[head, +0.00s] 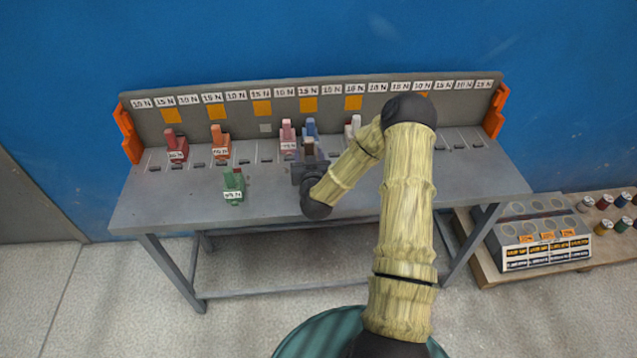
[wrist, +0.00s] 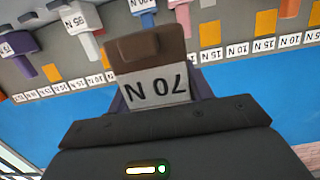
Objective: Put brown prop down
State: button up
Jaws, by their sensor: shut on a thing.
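The brown prop (head: 308,146) is small in the head view, at the middle of the grey table, in front of the blue prop. My gripper (head: 309,162) is shut on it, and my dark wrist hides its lower part. In the wrist view the brown prop (wrist: 145,50) fills the middle between the jaws (wrist: 158,98). Its white label reads 70 N, upside down. I cannot tell whether its base touches the tabletop.
The table (head: 150,210) carries dark red (head: 176,142), orange (head: 220,142), pink (head: 288,134), blue (head: 311,128) and white (head: 352,125) props along a labelled back panel (head: 200,125). A green prop (head: 234,184) stands nearer the front left. The front right tabletop is clear.

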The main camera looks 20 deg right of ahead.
notch_tip(320, 180, down, 4)
jog(key=shift+w+f, duration=0.1)
jog(key=shift+w, duration=0.05)
jog(key=shift+d+f, duration=0.2)
jog(key=shift+f, duration=0.1)
jog(key=shift+a, duration=0.15)
notch_tip(320, 180, down, 4)
jog(key=shift+f+p, duration=0.1)
jog(key=shift+p, duration=0.4)
jog(key=shift+a, duration=0.1)
jog(key=shift+f, duration=0.1)
jog(key=o, duration=1.2)
